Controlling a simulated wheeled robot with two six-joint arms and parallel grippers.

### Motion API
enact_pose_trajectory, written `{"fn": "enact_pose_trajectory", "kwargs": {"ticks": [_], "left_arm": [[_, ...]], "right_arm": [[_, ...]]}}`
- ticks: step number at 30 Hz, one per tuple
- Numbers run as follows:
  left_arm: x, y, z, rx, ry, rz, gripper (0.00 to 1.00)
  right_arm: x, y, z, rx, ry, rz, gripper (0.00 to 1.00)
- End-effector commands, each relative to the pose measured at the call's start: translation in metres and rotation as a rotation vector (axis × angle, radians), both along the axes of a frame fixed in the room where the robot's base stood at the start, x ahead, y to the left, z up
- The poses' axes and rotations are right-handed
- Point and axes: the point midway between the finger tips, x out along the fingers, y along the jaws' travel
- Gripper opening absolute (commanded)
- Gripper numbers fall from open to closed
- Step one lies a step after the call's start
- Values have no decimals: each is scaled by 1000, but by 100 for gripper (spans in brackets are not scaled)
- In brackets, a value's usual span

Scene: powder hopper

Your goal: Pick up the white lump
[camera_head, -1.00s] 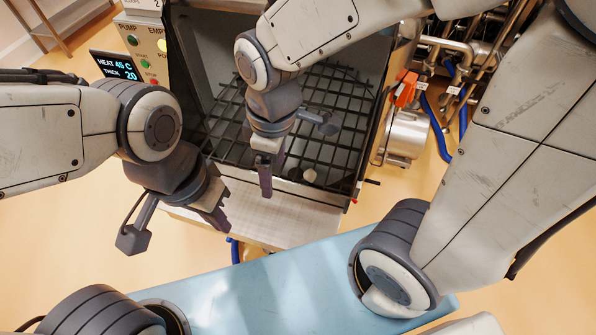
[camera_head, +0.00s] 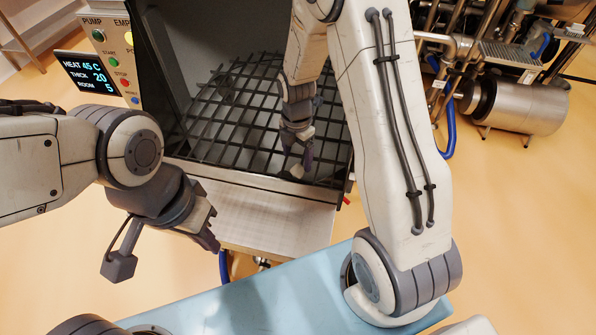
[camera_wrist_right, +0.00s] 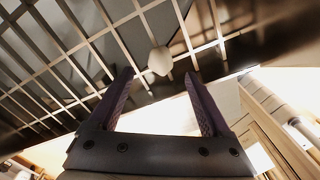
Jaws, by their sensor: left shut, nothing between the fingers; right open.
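The white lump (camera_head: 297,171) lies on the dark grid of the hopper, near its front edge. It also shows in the right wrist view (camera_wrist_right: 160,61), just beyond and between the fingertips and apart from them. My right gripper (camera_head: 297,164) is over the front part of the grid, close to the lump, and partly hides the area around it. In the right wrist view its fingers (camera_wrist_right: 158,75) are open and empty. My left gripper (camera_head: 212,232) is shut and empty, in front of the hopper at the left of the steel ledge.
The hopper's grid (camera_head: 235,110) sits between dark side walls. A steel ledge (camera_head: 270,215) runs along its front. A control panel with a display (camera_head: 93,78) is at the left. Pipes and a steel cylinder (camera_head: 520,100) stand at the right.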

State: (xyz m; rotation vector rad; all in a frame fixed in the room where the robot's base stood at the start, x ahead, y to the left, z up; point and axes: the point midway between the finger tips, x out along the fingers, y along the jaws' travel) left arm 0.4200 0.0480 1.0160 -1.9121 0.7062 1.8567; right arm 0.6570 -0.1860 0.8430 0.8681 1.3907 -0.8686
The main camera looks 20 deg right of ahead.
Motion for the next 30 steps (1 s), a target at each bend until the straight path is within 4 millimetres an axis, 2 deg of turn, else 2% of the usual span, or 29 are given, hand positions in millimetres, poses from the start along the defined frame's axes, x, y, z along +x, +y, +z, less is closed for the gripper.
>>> {"fn": "enact_pose_trajectory", "kwargs": {"ticks": [5,12,21,22,28,30], "left_arm": [[0,0,3,0,0,0,0],[0,0,6,0,0,0,0],[0,0,6,0,0,0,0],[0,0,6,0,0,0,0],[0,0,6,0,0,0,0],[0,0,6,0,0,0,0]], "right_arm": [[-1,-1,-15,0,4,-1,82],[0,-4,-49,0,2,-1,82],[0,-4,-55,0,-1,-1,82],[0,-4,-55,0,-1,-1,79],[0,-4,-55,0,0,-1,2],[0,-4,-55,0,0,-1,0]]}}
